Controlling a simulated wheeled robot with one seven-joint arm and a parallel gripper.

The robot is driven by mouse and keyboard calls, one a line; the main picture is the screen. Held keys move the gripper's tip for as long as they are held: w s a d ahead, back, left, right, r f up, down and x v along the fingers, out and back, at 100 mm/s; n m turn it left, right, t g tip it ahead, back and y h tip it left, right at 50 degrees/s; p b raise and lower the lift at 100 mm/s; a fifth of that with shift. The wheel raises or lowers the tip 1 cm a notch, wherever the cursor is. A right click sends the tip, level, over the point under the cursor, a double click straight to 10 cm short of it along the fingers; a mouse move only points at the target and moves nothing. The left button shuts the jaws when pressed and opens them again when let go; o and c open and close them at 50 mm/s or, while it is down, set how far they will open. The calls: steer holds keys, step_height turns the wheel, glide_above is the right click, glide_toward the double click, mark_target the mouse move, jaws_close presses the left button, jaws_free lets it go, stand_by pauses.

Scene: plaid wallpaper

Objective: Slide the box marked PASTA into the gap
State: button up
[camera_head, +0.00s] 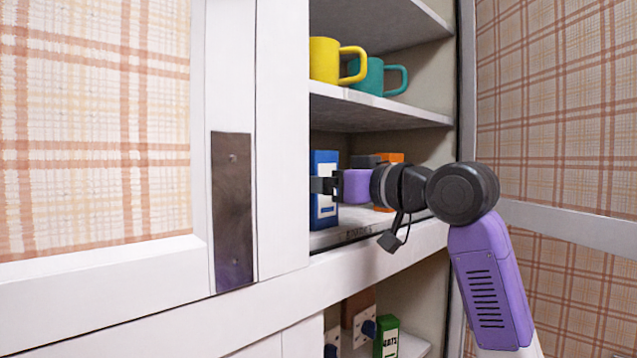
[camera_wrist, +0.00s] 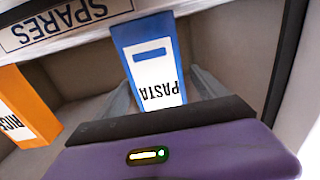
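The box marked PASTA (camera_wrist: 158,75) is blue with a white label. It looks upright near the shelf's front edge; its lettering is upside down in the wrist view. It also shows in the head view (camera_head: 325,160), partly hidden by my gripper (camera_head: 323,186). In the wrist view my gripper's grey fingers (camera_wrist: 160,92) lie one on each side of the box, close to its sides. Whether they press on it is unclear. An orange box marked RICE (camera_wrist: 22,110) stands apart at the left of the wrist view. The gap cannot be made out clearly.
A strip marked SPARES (camera_wrist: 65,22) runs along the shelf edge. A yellow mug (camera_head: 324,60) and a teal mug (camera_head: 370,75) stand on the shelf above. The white cupboard front (camera_head: 282,140) borders the opening on the left. A green box (camera_head: 387,337) stands below.

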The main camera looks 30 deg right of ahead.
steer(key=b+v, duration=0.2)
steer(key=v, duration=0.4)
steer(key=shift+s+d+f+b, duration=0.1)
steer(key=shift+s+b, duration=0.15)
steer(key=shift+b, duration=0.05)
steer(key=shift+s+d, duration=0.2)
steer(key=shift+s, duration=0.4)
steer(key=shift+d, duration=0.1)
